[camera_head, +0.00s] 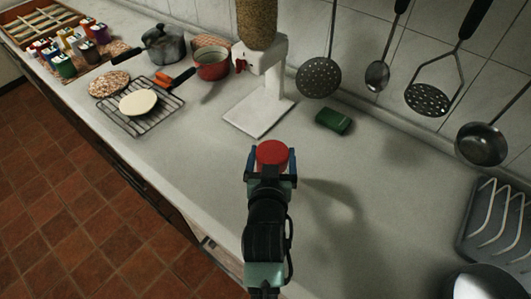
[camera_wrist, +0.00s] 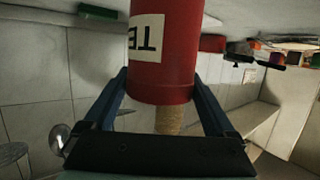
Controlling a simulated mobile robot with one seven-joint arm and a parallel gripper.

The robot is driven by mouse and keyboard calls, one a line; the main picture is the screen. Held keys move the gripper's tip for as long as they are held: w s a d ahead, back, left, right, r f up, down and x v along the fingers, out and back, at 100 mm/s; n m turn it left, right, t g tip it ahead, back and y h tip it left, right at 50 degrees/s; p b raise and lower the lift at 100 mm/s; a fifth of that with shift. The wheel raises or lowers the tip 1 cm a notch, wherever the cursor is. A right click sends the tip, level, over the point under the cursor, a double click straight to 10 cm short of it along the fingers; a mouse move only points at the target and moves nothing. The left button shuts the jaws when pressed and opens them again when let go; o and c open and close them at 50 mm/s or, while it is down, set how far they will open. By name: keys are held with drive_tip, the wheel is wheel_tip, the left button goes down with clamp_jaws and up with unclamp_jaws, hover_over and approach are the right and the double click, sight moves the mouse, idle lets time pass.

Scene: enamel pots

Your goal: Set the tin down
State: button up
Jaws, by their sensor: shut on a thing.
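The tin is red; its round lid (camera_head: 272,153) faces up in the head view. In the wrist view, which looks upside down, the red tin (camera_wrist: 178,70) fills the middle and shows a cream label with dark letters. My gripper (camera_head: 272,163) has its blue fingers on both sides of the tin and is shut on it; the gripper also shows in the wrist view (camera_wrist: 160,78). The tin is over the counter (camera_head: 190,140), in front of the white dispenser. Its bottom is hidden, so I cannot tell whether it touches the counter.
The white dispenser (camera_head: 258,115) stands just behind the tin. A green block (camera_head: 334,121) lies behind and to the right. A wire rack (camera_head: 140,108), a red pot (camera_head: 211,64) and a grey pot (camera_head: 164,45) are left. A dish rack (camera_head: 496,222) is right. Utensils hang behind.

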drive_tip(key=shift+f, duration=2.55)
drive_tip(key=shift+f, duration=0.1)
drive_tip(key=o, duration=1.4)
drive_tip(key=shift+f, duration=0.1)
drive_tip(key=shift+o, duration=0.2)
drive_tip(key=shift+s+r, duration=0.1)
drive_tip(key=shift+r, duration=0.1)
drive_tip(key=b+v, duration=0.1)
drive_tip(key=v, duration=1)
drive_tip(key=shift+s, duration=0.35)
drive_tip(key=shift+r, duration=0.15)
